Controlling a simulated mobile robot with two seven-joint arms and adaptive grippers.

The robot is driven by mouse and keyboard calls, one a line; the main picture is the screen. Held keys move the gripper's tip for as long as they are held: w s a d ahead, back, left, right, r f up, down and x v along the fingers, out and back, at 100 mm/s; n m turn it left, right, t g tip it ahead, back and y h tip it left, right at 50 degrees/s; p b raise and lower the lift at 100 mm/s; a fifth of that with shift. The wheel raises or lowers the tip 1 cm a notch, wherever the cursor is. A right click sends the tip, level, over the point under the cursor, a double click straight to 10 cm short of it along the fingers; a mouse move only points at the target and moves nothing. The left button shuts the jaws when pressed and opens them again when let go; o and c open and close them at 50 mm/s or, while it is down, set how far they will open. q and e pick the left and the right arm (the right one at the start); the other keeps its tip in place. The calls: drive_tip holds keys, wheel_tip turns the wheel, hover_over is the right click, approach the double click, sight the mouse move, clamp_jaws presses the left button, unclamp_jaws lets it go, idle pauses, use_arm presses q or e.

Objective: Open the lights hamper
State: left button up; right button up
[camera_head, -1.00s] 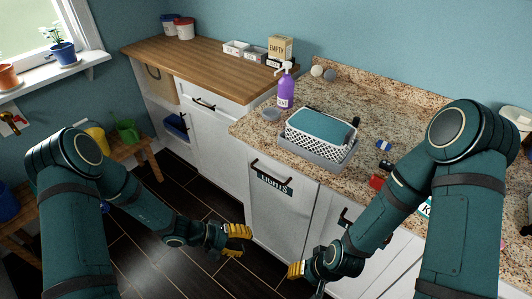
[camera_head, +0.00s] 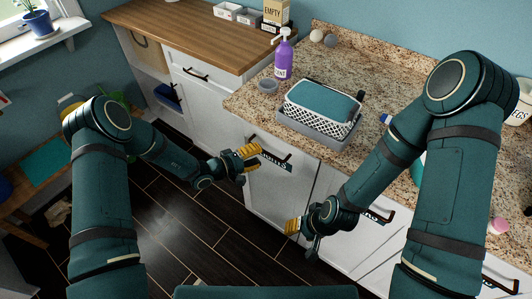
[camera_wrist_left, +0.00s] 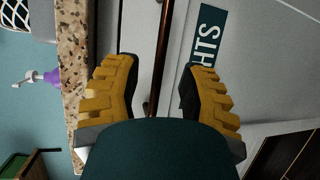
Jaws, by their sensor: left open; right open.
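The lights hamper (camera_head: 268,195) is a white front panel under the granite counter, and it looks closed. Its dark bar handle (camera_head: 270,149) runs along the top, with a dark label (camera_head: 277,164) below it. The label shows partly, reading "HTS", in the left wrist view (camera_wrist_left: 207,38). My left gripper (camera_head: 248,160) is open at the handle's left end. In the left wrist view the handle (camera_wrist_left: 157,60) runs between its yellow fingers; I cannot tell whether they touch it. My right gripper (camera_head: 298,226) is open and empty, in front of the cabinet fronts, lower right of the hamper.
A white basket with teal cloth (camera_head: 318,108) sits in a grey tray on the counter above the hamper. Another handled front (camera_head: 372,214) is to the right. The dark floor (camera_head: 190,225) before the hamper is clear.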

sight(266, 152)
use_arm(q)
drive_tip(key=shift+x, duration=1.95)
drive_tip(key=shift+o, duration=0.2)
clamp_jaws()
